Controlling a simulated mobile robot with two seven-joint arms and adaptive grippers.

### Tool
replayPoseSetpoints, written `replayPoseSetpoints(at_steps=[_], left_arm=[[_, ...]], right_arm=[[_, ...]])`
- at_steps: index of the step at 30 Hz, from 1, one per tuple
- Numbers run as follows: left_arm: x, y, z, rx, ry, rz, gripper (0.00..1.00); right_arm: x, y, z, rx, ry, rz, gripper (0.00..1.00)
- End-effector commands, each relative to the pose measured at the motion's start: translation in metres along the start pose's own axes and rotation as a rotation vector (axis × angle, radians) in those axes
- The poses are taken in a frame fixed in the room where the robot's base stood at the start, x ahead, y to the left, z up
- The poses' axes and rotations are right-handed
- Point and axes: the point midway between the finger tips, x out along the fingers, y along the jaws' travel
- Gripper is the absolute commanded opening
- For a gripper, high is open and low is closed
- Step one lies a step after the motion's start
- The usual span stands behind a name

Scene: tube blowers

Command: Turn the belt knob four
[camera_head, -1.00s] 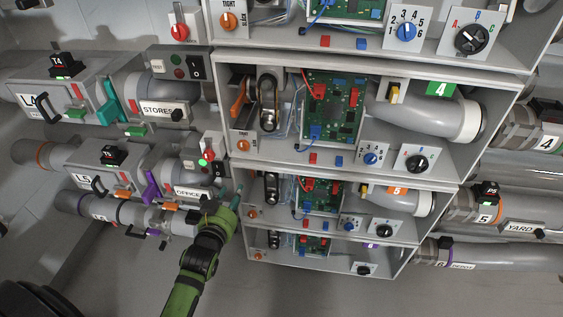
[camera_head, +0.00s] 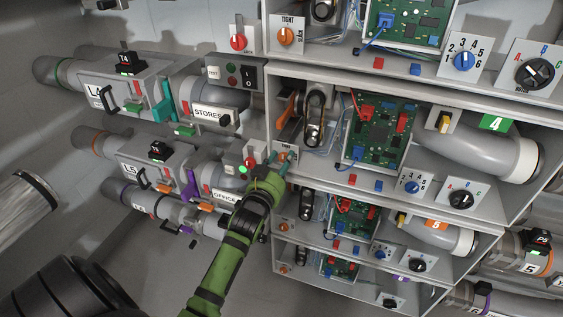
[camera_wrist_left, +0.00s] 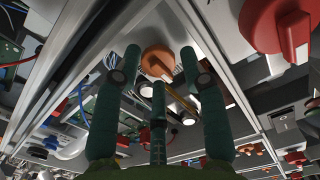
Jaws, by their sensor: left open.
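The belt knob of bay four is a round orange knob on a small white plate at the bay's lower left. In the head view my left gripper (camera_head: 277,164) covers most of it. In the left wrist view the orange knob (camera_wrist_left: 157,60) sits between and beyond the tips of my open green fingers (camera_wrist_left: 160,72). One finger is on each side, and a third lies below. Whether any finger touches the knob cannot be told. The green label 4 (camera_head: 497,123) marks the bay. My right gripper is not in view.
A red knob (camera_wrist_left: 287,28) is close by at the upper right in the wrist view. An orange lever (camera_head: 286,110) and a belt on pulleys (camera_head: 314,121) stand just above the gripper. The OFFICE box with a green light (camera_head: 243,170) is close on the left.

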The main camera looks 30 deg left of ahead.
Motion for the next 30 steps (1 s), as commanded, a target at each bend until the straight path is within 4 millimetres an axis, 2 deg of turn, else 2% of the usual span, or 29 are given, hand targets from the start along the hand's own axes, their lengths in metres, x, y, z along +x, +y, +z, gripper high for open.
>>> replayPoseSetpoints(at_steps=[3, 4, 5, 6, 7, 20, 30], left_arm=[[0.0, 0.0, 0.0, 0.0, 0.0, 0.0, 0.42], [0.0, 0.0, 0.0, 0.0, 0.0, 0.0, 0.34], [0.0, 0.0, 0.0, 0.0, 0.0, 0.0, 0.22], [0.0, 0.0, 0.0, 0.0, 0.001, 0.0, 0.06], [0.0, 0.0, 0.0, 0.0, 0.001, 0.0, 0.01], [0.0, -0.001, -0.003, 0.052, 0.006, -0.001, 0.01], [0.001, 0.0, -0.006, 0.291, 0.01, -0.003, 0.01]], right_arm=[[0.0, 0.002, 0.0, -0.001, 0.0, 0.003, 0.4], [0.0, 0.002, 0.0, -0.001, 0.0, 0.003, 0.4], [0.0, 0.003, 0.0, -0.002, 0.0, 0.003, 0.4], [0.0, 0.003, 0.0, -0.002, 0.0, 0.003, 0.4], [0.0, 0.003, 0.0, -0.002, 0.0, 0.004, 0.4], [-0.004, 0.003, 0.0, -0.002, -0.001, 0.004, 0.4], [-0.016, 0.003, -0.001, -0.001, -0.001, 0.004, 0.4]])
